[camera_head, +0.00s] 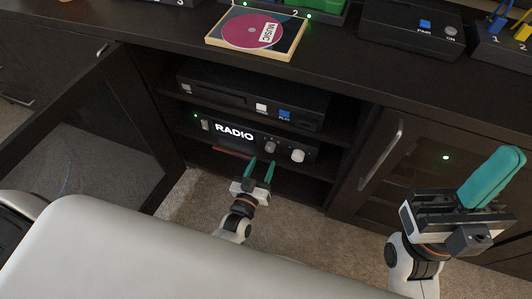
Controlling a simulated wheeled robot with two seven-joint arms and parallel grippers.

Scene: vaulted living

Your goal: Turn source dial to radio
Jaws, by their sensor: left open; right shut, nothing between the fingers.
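A black receiver (221,147) sits on a middle shelf inside the open cabinet. Its lit display (234,132) reads RADIO. A small dark dial (271,146) and a larger pale dial (298,156) are on its right half; no label tells which one is the source dial. My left gripper (261,163), with teal fingers, is open and empty just below and in front of the receiver, under the small dial. It appears apart from both dials. My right gripper (507,163) is shut and empty at the far right, in front of the closed cabinet door.
A black player (225,96) stands on the shelf above. A swung-open door (112,107) is at the left, and a closed door with a handle (381,157) at the right. On the cabinet top (340,62) are a MUSIC record sleeve (240,35), trays and a box.

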